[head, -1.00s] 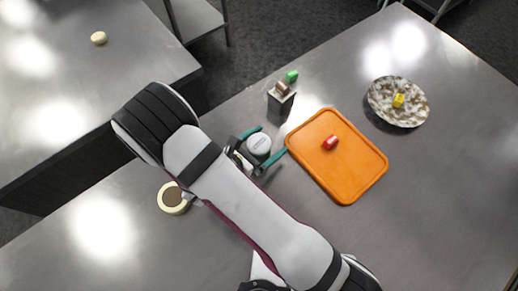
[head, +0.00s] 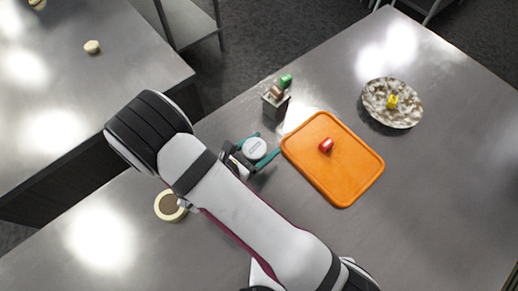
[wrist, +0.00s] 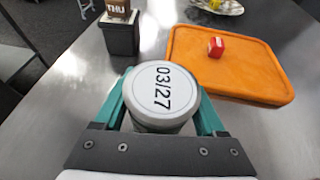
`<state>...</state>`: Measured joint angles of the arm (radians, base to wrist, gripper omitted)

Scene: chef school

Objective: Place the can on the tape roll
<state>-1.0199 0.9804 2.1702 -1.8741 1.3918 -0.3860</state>
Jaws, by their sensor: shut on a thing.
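The can (wrist: 160,92) has a pale round lid printed "03/27" and stands upright between the fingers of my gripper (head: 258,154). My gripper is shut on it, with a teal finger on each side. The can's lid also shows in the head view (head: 255,148), just left of the orange board. The tape roll (head: 170,204) is a cream ring lying flat on the steel table, left of my arm and partly hidden by it. The can is apart from the tape roll. Whether the can touches the table I cannot tell.
An orange board (head: 348,185) with a red block (head: 326,145) lies right of the can. A dark metal box (head: 275,105) with brown and green items stands behind. A speckled plate (head: 408,118) holds a yellow block (head: 392,102). The table's near right is clear.

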